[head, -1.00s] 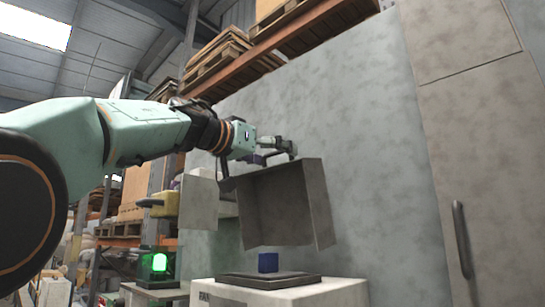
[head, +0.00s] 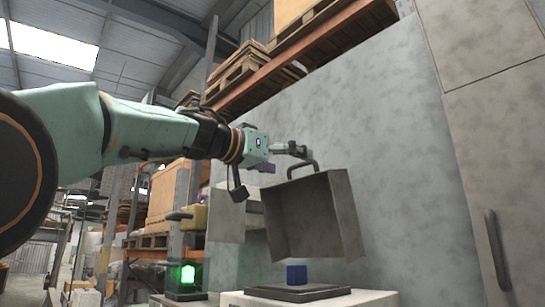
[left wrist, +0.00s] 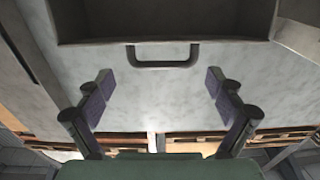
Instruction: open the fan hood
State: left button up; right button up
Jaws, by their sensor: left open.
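The fan hood (head: 315,215) is a grey box-like cover. It is raised and tilted above a base plate, with its hollow underside facing the head camera. Its dark loop handle (head: 302,167) is on its upper edge; the handle also shows in the left wrist view (left wrist: 162,64). My left gripper (head: 279,158) is open and empty, up and left of the handle in the head view. In the left wrist view its two purple-padded fingers (left wrist: 157,92) are wide apart, with the handle beyond their tips and apart from them. My right gripper is not seen.
A blue block (head: 296,273) sits on the dark base plate (head: 300,293), under the hood, on a pale pedestal. A grey wall (head: 400,180) rises close behind. A cabinet with a vertical handle (head: 497,250) is at right. A green lamp (head: 188,275) glows at lower left.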

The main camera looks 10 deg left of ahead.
aim_at(297, 165)
pick_arm(q)
jog(key=v, duration=0.4)
jog(key=shift+s+a, duration=0.1)
jog(key=shift+s+r, duration=0.15)
jog(key=shift+s, duration=0.1)
jog(key=shift+w, duration=0.15)
jog(key=x, duration=0.6)
jog(key=shift+f, duration=0.25)
jog(key=shift+w+d, duration=0.25)
jog(key=shift+w, duration=0.45)
jog(key=shift+d, duration=0.2)
